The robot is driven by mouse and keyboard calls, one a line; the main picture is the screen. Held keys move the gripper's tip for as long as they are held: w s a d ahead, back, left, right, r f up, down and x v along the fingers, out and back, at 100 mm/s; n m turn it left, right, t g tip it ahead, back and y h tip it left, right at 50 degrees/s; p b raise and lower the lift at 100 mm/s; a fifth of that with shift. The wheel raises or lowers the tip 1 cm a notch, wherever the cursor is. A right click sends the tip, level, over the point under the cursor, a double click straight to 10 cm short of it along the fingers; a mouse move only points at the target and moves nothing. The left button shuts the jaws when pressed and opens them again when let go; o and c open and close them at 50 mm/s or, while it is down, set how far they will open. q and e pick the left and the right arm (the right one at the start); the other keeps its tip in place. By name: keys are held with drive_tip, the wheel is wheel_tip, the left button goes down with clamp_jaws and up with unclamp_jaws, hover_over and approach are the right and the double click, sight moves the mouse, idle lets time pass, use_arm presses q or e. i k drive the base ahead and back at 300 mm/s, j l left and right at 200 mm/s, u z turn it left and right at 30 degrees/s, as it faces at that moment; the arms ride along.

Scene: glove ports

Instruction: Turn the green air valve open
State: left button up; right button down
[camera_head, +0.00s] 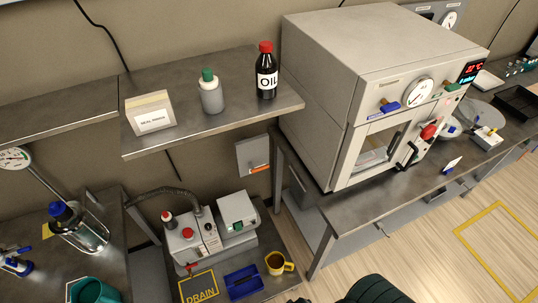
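The grey oven (365,75) stands on a bench. Neither of my grippers shows in this view, and nothing touches the green valve.
A red knob (429,131) and a dark latch are on the oven front below the gauge. The shelf at left holds an oil bottle (267,75).

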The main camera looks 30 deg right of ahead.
sight(449, 87)
drive_tip(key=z, duration=1)
drive_tip(key=l+z, duration=0.1)
drive_tip(key=z, duration=0.3)
drive_tip(key=i+l+z, duration=0.1)
drive_tip(key=z, duration=0.75)
drive_tip(key=i+l, duration=0.05)
